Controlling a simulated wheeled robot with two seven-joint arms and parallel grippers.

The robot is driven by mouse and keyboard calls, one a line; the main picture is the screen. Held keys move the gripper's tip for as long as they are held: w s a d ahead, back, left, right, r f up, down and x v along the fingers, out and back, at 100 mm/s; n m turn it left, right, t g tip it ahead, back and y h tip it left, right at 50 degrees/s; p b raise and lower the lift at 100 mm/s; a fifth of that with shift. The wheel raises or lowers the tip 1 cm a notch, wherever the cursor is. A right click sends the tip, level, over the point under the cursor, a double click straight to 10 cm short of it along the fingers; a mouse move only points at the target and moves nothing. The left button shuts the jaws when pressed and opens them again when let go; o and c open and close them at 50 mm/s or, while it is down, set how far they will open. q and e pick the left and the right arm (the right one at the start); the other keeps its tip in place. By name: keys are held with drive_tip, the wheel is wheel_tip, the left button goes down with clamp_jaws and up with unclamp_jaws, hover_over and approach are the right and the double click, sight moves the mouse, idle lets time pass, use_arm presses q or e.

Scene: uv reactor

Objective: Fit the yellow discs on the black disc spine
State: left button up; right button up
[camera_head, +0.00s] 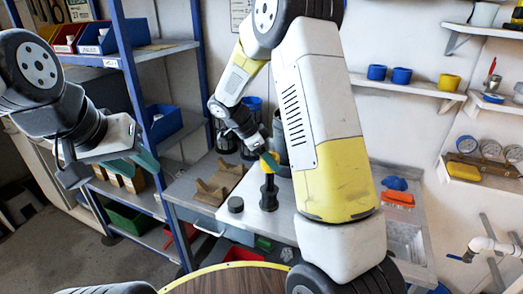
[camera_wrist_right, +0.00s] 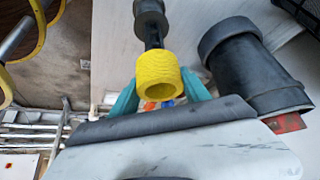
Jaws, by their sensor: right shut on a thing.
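The black disc spine (camera_head: 269,190) stands upright on the light workbench (camera_head: 300,225). A yellow disc (camera_head: 270,160) is at the spine's upper end. My right gripper (camera_head: 264,155) is shut on this disc, which sits between the teal fingertips in the right wrist view (camera_wrist_right: 158,76). The spine's dark rod (camera_wrist_right: 152,36) runs behind the disc there, and I cannot tell whether it is inside the hole. My left gripper (camera_head: 106,165) is open and empty, away to the left in front of the blue shelving. No other yellow disc is clearly seen.
A black round piece (camera_head: 236,204) lies on the bench left of the spine. A dark cylinder (camera_wrist_right: 250,65) stands close to my right gripper. Brown wooden cradles (camera_head: 214,186) lie on the left of the bench; an orange item (camera_head: 398,199) is on the right.

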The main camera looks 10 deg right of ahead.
sight(270, 180)
drive_tip(key=shift+f, duration=4.5)
drive_tip(key=shift+f, duration=0.1)
drive_tip(key=o, duration=1.4)
drive_tip(key=shift+o, duration=0.2)
drive_tip(key=v, duration=0.8)
